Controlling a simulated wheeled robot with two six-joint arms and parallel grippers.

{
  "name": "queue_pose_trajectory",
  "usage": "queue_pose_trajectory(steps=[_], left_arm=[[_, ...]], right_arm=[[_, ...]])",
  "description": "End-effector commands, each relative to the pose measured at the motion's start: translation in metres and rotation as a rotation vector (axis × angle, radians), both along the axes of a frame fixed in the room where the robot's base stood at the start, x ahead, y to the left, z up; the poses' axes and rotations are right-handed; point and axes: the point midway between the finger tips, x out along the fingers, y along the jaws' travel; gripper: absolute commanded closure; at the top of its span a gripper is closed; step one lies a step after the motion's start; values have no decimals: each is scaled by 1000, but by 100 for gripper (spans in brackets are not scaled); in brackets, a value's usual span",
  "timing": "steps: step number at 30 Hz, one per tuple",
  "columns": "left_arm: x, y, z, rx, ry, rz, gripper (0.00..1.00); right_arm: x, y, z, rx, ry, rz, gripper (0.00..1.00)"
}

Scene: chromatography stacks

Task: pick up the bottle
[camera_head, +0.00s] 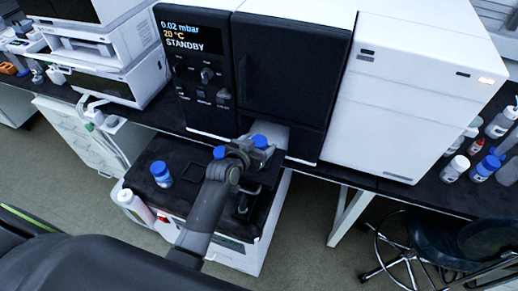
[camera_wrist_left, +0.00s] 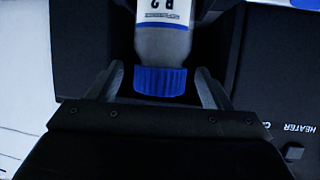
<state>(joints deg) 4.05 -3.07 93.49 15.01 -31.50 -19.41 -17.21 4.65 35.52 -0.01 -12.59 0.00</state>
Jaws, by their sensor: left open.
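My left gripper (camera_head: 262,150) reaches over the black top of a low white unit in the head view. Its jaws are open. In the left wrist view, a clear bottle (camera_wrist_left: 164,44) with a blue cap and a white label lies between the two fingers of my left gripper (camera_wrist_left: 161,88), with a gap visible on each side of the cap. In the head view a blue cap (camera_head: 259,141) shows at the fingertips; the body below is hidden by the gripper. My right gripper is not in view.
Another blue cap (camera_head: 219,152) shows just left of my wrist, and a blue-capped bottle (camera_head: 161,174) stands further left on the black top. A white squeeze bottle (camera_head: 136,206) is at the unit's left edge. A black-fronted instrument (camera_head: 290,80) rises close behind. Several bottles stand at far right.

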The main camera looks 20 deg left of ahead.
Motion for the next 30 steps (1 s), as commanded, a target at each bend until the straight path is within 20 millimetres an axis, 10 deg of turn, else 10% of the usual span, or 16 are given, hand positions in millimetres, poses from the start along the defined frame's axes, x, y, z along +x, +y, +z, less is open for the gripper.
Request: queue_pose_trajectory(steps=[12, 23, 30], left_arm=[[8, -1, -4, 0, 0, 1, 29], [8, -1, -4, 0, 0, 1, 76], [8, -1, -3, 0, -1, 1, 78]], right_arm=[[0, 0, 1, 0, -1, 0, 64], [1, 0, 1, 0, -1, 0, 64], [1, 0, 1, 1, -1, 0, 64]])
